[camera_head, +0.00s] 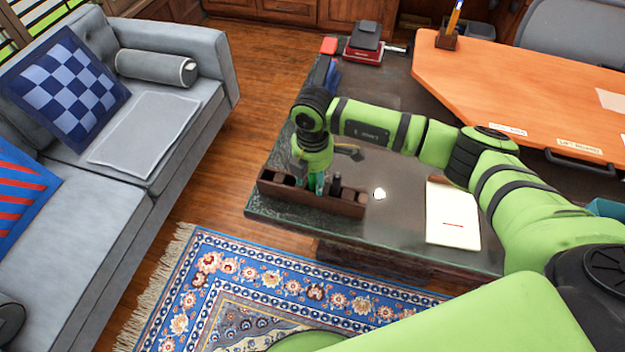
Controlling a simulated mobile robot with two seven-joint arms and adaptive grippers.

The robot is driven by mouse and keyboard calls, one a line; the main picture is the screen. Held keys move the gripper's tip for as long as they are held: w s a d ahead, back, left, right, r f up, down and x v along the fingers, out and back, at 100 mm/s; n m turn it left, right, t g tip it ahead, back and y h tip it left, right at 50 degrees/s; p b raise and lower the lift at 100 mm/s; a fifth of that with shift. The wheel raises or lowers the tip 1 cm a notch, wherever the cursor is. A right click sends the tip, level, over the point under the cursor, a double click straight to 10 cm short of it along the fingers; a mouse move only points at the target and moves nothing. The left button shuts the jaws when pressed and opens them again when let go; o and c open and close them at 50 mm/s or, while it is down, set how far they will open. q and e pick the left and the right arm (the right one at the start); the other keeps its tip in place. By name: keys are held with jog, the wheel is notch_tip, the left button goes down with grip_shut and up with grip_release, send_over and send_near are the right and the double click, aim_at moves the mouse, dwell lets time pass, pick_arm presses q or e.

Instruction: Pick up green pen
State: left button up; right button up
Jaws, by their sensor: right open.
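A dark brown wooden pen holder (345,207) with several compartments stands near the front left corner of the dark desk. A green pen (320,184) appears to stand upright in its middle part, small and partly hidden by my right gripper. My right gripper (316,176) points down just above the holder, at the pen, and is open. I cannot make out how its fingertips lie around the pen. A dark upright item (336,185) stands in the holder just right of the gripper. My left gripper is not in view.
An orange desktop (520,90) adjoins on the right. A grey sofa (150,190) stands left.

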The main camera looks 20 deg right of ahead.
grip_shut()
jog(key=shift+r, duration=0.1)
